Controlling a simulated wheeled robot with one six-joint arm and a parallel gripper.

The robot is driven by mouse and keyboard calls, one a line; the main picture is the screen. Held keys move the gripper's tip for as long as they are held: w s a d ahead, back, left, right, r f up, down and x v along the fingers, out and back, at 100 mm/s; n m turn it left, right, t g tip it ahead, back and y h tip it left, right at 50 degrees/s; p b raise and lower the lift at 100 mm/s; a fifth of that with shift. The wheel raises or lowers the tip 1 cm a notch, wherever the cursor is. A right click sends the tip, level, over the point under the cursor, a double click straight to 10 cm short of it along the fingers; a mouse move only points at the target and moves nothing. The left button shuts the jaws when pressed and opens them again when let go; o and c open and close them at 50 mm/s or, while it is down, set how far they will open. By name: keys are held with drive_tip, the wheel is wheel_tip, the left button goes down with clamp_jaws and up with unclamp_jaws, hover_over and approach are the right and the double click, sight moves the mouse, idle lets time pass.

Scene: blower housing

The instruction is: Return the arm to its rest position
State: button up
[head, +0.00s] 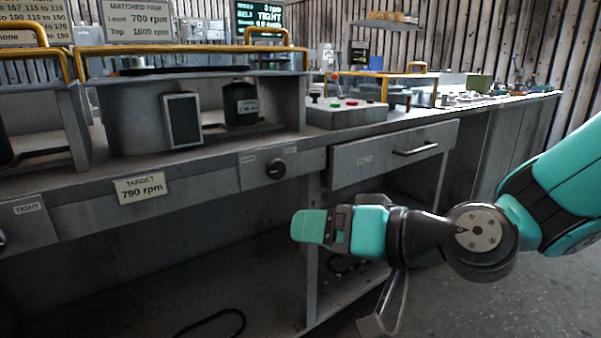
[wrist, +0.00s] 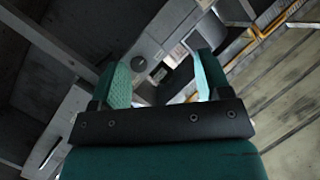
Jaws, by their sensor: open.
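My gripper (head: 310,226) is teal with a dark wrist and points left in the head view, in front of the bench and below its top edge. In the wrist view its two teal fingers (wrist: 163,80) stand wide apart with nothing between them. My arm comes in from the right edge of the head view, bent at a dark round joint. The gripper looks clear of the bench front, though the exact distance is hard to tell.
The bench holds a grey blower housing (head: 140,115) with yellow rails (head: 190,49) and a control box with buttons (head: 347,112). Its front has a knob (head: 276,169), a "790 rpm" label (head: 140,187) and a drawer (head: 393,154). Open floor (head: 490,305) lies at lower right.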

drive_tip(key=s+d+f+n+g+h, duration=0.35)
drive_tip(key=s+d+g+h, duration=0.45)
drive_tip(key=s+d, duration=0.5)
wheel_tip(320, 180, up, 30)
drive_tip(key=s+a+p, duration=0.1)
drive_tip(key=a+p, duration=0.1)
drive_tip(key=p, duration=2.8)
drive_tip(key=shift+s+a, duration=0.2)
drive_tip(key=shift+s, duration=0.15)
drive_tip(key=n+t+y+b, duration=0.45)
drive_tip(key=t+b, duration=1.05)
drive_tip(key=b, duration=1.9)
approach(279, 173)
drive_tip(key=w+a, duration=0.1)
drive_tip(key=w, duration=0.2)
drive_tip(key=w+a+m, duration=0.1)
drive_tip(key=w+a, duration=0.1)
drive_tip(key=w, duration=0.1)
drive_tip(key=w+a+m+y+p, duration=0.1)
drive_tip(key=w+a, duration=0.1)
drive_tip(key=w, duration=0.1)
drive_tip(key=shift+a+f, duration=0.1)
drive_tip(key=shift+a, duration=0.05)
